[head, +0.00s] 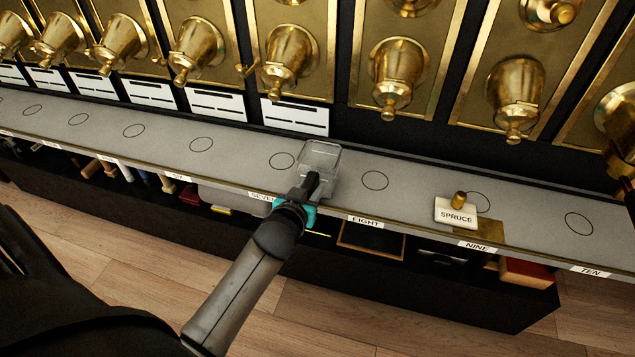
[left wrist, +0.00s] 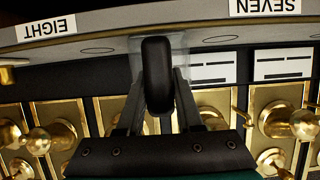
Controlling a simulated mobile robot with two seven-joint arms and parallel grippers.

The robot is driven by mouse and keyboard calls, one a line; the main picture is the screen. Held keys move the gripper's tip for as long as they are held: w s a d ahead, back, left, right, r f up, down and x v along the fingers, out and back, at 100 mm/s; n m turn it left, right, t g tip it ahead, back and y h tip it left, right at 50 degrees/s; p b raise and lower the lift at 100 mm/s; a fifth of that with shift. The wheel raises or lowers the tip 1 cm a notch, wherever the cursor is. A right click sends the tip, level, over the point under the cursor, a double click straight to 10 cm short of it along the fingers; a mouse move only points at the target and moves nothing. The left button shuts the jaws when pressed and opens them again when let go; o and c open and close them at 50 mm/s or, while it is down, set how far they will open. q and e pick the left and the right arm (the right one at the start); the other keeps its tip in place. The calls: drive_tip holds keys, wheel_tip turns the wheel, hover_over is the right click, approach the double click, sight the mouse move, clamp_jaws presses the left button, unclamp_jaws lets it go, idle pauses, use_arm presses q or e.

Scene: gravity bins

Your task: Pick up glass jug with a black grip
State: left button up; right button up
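The glass jug (head: 321,158) is a small clear vessel at the front of the grey shelf, between the SEVEN and EIGHT labels. Its black grip points toward me and is mostly covered by my left gripper (head: 308,188) in the head view. In the left wrist view the black grip (left wrist: 157,72) stands between the two fingers of my left gripper (left wrist: 158,85), one on each side. The fingertips are close to its sides; I cannot tell whether they press on it. The glass is largely hidden behind the grip there. My right gripper is not in view.
The grey shelf (head: 410,192) has printed circles and numbered labels. Brass spouts (head: 397,70) line the wall behind. Items fill the lower shelf, including a red box (head: 526,272). Shelf space around the jug is clear.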

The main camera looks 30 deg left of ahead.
use_arm(q)
clamp_jaws()
idle(0.8)
drive_tip(key=shift+r, duration=0.1)
